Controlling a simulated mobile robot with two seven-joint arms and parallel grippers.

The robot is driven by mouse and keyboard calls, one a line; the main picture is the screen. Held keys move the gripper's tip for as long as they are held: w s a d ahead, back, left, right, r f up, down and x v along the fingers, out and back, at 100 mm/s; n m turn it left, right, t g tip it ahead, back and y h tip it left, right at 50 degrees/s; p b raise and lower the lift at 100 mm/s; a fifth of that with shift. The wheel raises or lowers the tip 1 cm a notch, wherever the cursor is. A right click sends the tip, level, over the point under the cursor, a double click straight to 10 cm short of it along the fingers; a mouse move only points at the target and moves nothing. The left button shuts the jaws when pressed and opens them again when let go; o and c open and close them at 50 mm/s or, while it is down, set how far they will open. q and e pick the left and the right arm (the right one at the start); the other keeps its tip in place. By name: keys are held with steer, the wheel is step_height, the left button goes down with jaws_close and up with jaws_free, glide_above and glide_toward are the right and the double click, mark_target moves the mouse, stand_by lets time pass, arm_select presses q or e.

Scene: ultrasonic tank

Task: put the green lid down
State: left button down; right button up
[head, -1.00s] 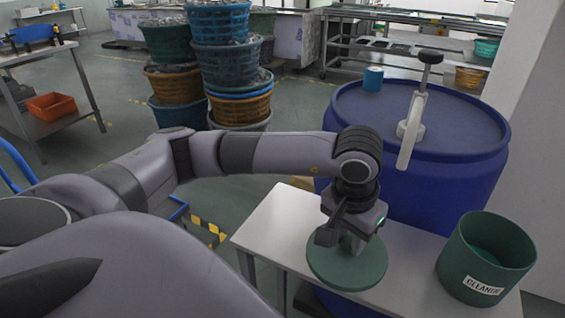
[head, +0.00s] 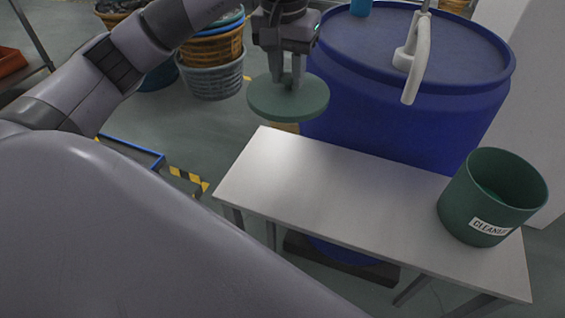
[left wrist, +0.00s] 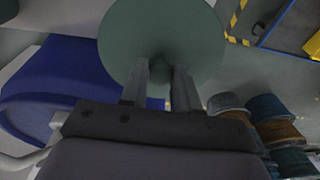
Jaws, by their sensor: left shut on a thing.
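The green lid (head: 289,101) is a flat round disc in the upper middle of the head view. My left gripper (head: 288,84) is shut on the knob at its centre and holds it roughly level in the air, past the far left end of the bench. In the left wrist view the lid (left wrist: 160,35) fills the top middle, with my left gripper's fingers (left wrist: 160,84) on its knob. The green tub labelled CLEANER (head: 492,197) stands open on the right end of the bench. My right gripper is not in view.
The white bench top (head: 330,195) is bare left of the tub. Stacked baskets (head: 212,75) stand on the floor behind.

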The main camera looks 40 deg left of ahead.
arm_select(q)
steer(key=shift+a, duration=0.3)
step_height(320, 180, down, 19)
steer(key=shift+w+f, duration=0.1)
steer(key=shift+f, duration=0.1)
steer(key=shift+f, duration=0.2)
steer(key=c, duration=0.8)
jaws_free()
steer(key=shift+r, duration=0.1)
steer(key=shift+r, duration=0.1)
